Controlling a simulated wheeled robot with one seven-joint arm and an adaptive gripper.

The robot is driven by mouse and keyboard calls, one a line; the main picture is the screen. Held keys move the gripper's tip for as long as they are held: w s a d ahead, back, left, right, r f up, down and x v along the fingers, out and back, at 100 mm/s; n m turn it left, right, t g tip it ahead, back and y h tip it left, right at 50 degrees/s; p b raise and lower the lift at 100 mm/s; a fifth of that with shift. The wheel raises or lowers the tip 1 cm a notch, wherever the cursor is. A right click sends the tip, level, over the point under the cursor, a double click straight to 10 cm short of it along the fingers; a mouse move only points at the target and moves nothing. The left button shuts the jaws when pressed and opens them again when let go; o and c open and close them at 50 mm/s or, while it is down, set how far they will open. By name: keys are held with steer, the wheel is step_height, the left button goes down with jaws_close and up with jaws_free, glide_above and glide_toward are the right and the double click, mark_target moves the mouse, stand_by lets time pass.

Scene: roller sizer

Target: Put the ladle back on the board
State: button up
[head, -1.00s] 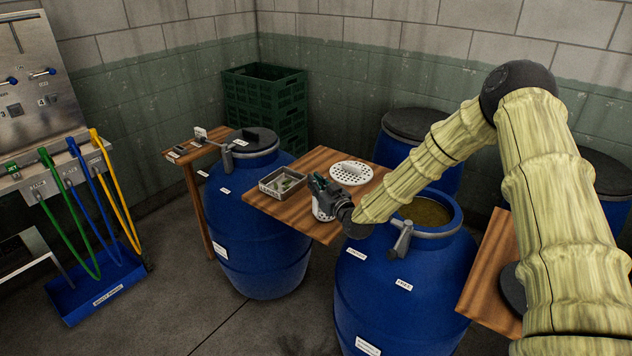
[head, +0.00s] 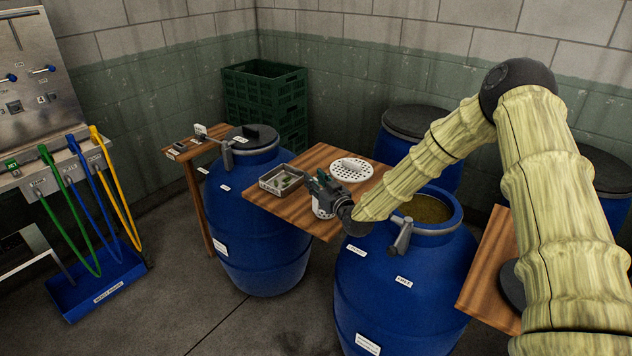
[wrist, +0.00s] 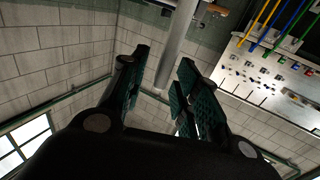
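The board (head: 308,223) is a wooden shelf between the blue barrels. My gripper (head: 316,183) is low over its front part, its green-padded fingers towards the grey tray. In the wrist view the fingers (wrist: 165,65) stand apart. A light grey rod (wrist: 178,45) runs down the picture between them, with no clear grip on it. I cannot tell whether it is the ladle's handle. A white object (head: 323,213) shows under my gripper, partly hidden. A white perforated round piece (head: 350,173) with a light bar on it lies on the board. I cannot identify the ladle for certain.
A grey tray (head: 282,187) with small items sits on the board's left part. An open barrel (head: 405,300) of brownish liquid stands to the right, with a grey fitting (head: 402,238) on its rim. A lidded barrel (head: 257,240) stands left. Green crates (head: 265,95) fill the corner.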

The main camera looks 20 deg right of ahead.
steer(key=shift+s, duration=0.3)
steer(key=b+v, duration=0.3)
steer(key=v, duration=0.8)
steer(key=s+a+f+m+g+h, duration=0.1)
steer(key=s+a+f+g, duration=0.3)
steer(key=s+f, duration=0.75)
steer(key=s+a+f+m+g, duration=0.1)
steer(key=s+a+f+g, duration=0.3)
steer(key=s+f, duration=0.75)
steer(key=s+d+f+g+h, duration=0.1)
steer(key=s+f+g, duration=0.2)
steer(key=s, duration=0.6)
steer(key=s+d+f+m+g+h, duration=0.1)
steer(key=s+f+g, duration=0.2)
steer(key=s, duration=0.6)
steer(key=s+d+f+g+h, duration=0.1)
steer(key=s+f+g, duration=0.2)
steer(key=s, duration=0.6)
step_height(320, 180, down, 3)
steer(key=shift+d+r+h, duration=0.15)
steer(key=shift+d+h, duration=0.15)
steer(key=shift+d, duration=0.05)
